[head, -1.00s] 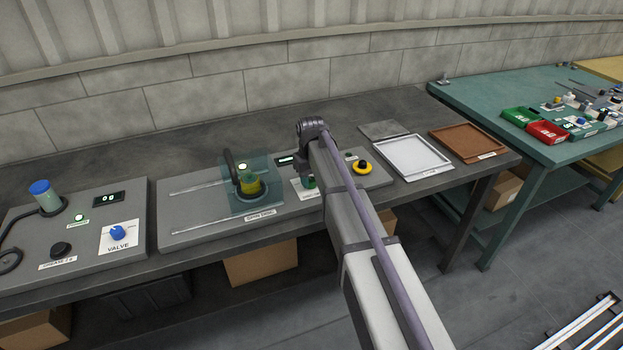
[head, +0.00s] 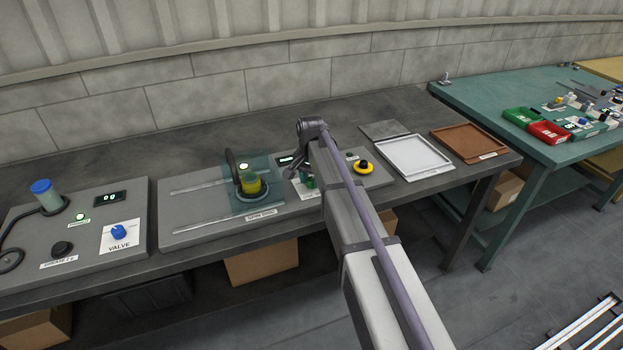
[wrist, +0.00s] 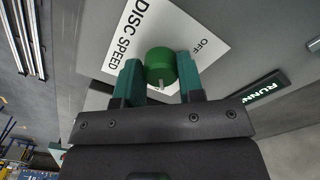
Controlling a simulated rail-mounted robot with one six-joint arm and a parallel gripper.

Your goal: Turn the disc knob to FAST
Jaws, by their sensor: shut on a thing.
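The green disc speed knob (wrist: 160,64) sits on a white label plate (wrist: 125,40) reading DISC SPEED and OFF. A short pale pointer mark shows on the knob's edge nearest my gripper. My gripper (wrist: 158,78) is shut on the knob, with one teal finger on each side of it. The FAST marking is not visible in the wrist view. In the head view my arm covers most of the knob, and part of the white plate (head: 297,189) and a bit of teal finger (head: 309,182) show beside it.
Left of my arm, a clear teal guard (head: 262,203) stands around a yellow cylinder (head: 251,183). A yellow-and-black button (head: 363,167) is just right of my arm. A dark RUNNING sign (wrist: 265,90) lies close to the right finger. White (head: 412,172) and brown (head: 468,155) trays stand farther right.

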